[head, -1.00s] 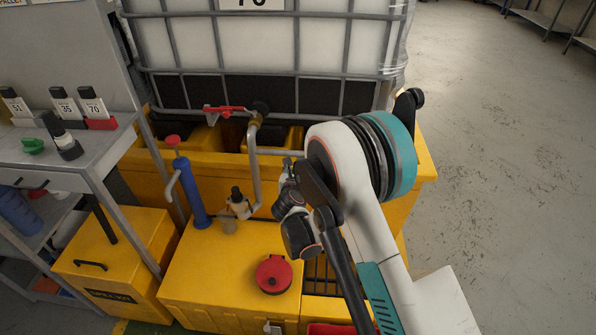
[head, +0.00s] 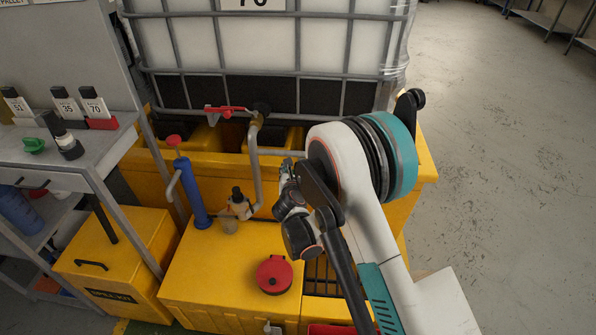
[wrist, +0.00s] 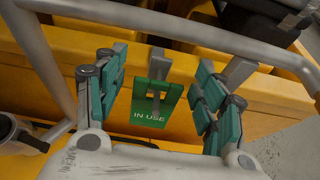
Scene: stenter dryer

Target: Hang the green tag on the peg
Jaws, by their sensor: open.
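The green tag (wrist: 150,108), lettered IN USE, is in the wrist view against the front of the yellow bund wall. It stands upright at a grey bracket (wrist: 160,57), and a grey peg-like part shows across its upper middle. It looks hung there, but I cannot tell how far the peg passes through. My gripper (wrist: 160,95) is open, with teal-padded fingers on either side of the tag, apart from it. A second grey bracket (wrist: 238,72) without a tag is to the right, beside the right finger. In the head view my arm hides the tag.
A grey pipe (head: 257,170) with a red-handled valve (head: 228,109) runs close to my gripper. A blue pump (head: 190,190), a small bottle (head: 238,203) and a red lid (head: 274,274) stand on yellow boxes. A shelf bench (head: 95,150) is left; open floor (head: 500,150) is right.

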